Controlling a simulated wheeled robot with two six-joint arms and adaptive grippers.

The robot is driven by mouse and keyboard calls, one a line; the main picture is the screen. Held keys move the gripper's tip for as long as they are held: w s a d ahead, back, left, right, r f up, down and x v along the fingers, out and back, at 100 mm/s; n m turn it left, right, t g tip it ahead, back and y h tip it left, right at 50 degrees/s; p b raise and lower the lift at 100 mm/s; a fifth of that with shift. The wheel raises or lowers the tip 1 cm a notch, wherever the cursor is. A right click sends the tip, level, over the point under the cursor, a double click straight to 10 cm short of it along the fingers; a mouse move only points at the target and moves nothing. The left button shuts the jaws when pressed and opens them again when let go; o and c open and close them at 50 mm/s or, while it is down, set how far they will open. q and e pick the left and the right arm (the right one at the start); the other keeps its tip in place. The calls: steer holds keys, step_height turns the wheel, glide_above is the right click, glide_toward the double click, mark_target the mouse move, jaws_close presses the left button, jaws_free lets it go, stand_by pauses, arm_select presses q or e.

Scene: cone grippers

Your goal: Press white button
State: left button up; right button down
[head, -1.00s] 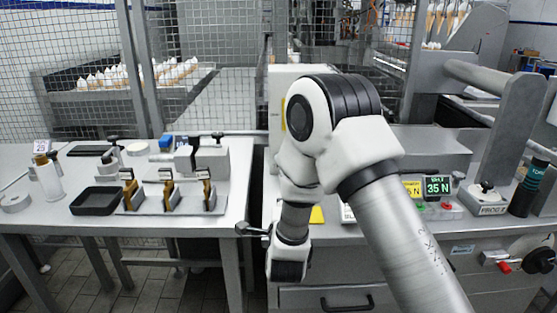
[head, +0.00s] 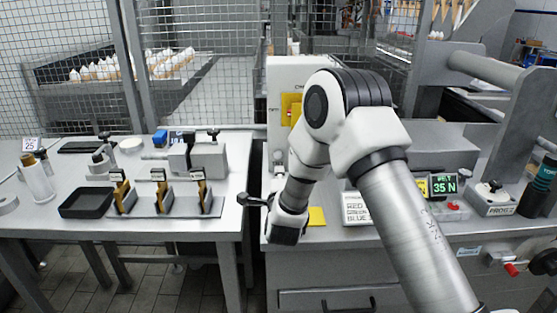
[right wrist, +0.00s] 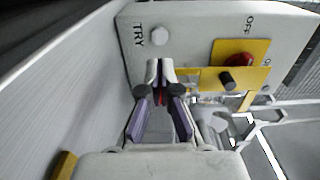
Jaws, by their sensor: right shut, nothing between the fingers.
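In the right wrist view a round white button (right wrist: 159,36) sits on the pale face of a machine box, beside the printed word TRY. My right gripper (right wrist: 160,74) is shut and empty. Its fingertips appear just below the white button in that view; I cannot tell whether they touch the box. My left gripper is not in view.
The left table holds a black tray (head: 86,203) and a rack (head: 165,205).

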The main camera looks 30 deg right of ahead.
mark_target(278, 156)
steer(key=x, duration=0.8)
steer(key=shift+a, duration=0.1)
